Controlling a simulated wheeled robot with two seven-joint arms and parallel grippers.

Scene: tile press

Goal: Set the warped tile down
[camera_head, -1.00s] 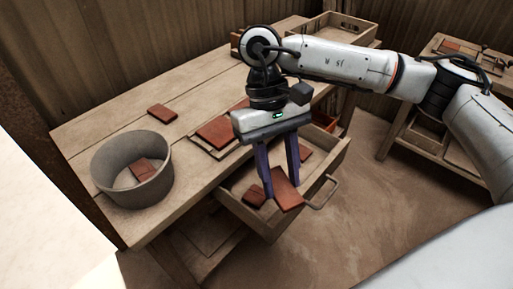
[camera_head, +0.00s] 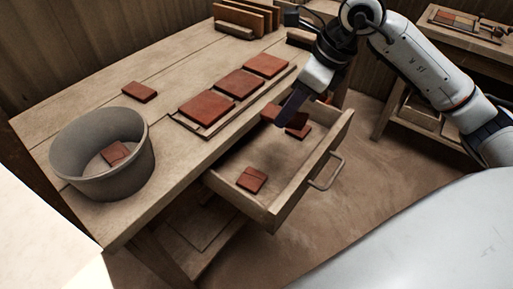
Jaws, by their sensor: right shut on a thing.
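My right gripper (camera_head: 286,112) is over the far end of the open drawer (camera_head: 263,213), shut on a reddish-brown tile (camera_head: 297,119). The fingers cover the middle of the held tile; its edges show on both sides. Another tile (camera_head: 303,132) is just below it in the drawer; I cannot tell whether the two touch. One more tile (camera_head: 252,180) lies in the near part of the drawer. I cannot make out a warp in any tile. My left gripper is out of view.
Three tiles lie in a row on a narrow wooden tray (camera_head: 202,130) on the workbench (camera_head: 75,103). A loose tile (camera_head: 139,91) lies behind the grey bucket (camera_head: 70,168), which holds a tile (camera_head: 115,153). The drawer handle (camera_head: 328,172) sticks out. The drawer's middle is bare.

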